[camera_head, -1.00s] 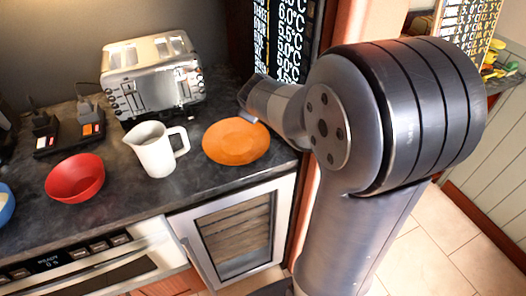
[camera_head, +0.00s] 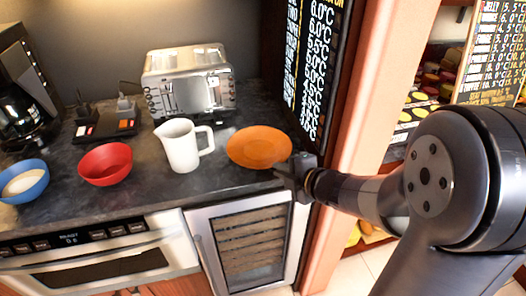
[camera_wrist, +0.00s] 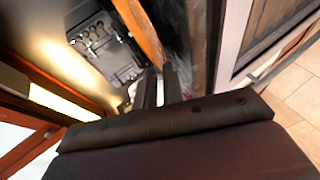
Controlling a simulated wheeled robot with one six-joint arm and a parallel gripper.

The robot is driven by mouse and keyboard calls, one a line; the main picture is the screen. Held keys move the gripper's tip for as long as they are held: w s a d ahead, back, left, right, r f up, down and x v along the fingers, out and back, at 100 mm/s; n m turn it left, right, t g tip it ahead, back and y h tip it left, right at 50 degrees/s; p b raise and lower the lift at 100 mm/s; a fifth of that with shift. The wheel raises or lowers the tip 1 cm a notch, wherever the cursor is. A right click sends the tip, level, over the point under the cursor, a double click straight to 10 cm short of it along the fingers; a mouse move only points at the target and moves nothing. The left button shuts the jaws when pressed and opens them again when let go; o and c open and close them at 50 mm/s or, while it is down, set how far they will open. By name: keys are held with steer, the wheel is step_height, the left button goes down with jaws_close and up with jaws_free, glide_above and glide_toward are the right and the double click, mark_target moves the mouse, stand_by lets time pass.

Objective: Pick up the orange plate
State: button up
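The orange plate (camera_head: 259,147) lies on the dark counter, right of the white jug. My gripper (camera_head: 287,171) is at the plate's right front rim, coming in from the right. In the wrist view the plate shows nearly edge-on as an orange strip (camera_wrist: 143,32). It runs down to the tips of my two dark fingers (camera_wrist: 161,78). A narrow gap shows between the fingers. I cannot tell whether the rim is between them or just beyond them, or whether they press on it.
A white jug (camera_head: 183,147) stands left of the plate, with a silver toaster (camera_head: 190,95) behind. A red bowl (camera_head: 106,165) and blue bowl (camera_head: 24,182) are further left. A dark menu board (camera_head: 313,65) and pinkish post (camera_head: 372,90) rise close on the right.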

mark_target(264, 173)
steer(key=x, duration=0.7)
steer(key=shift+a+f, duration=0.15)
steer(key=shift+a, duration=0.15)
jaws_close()
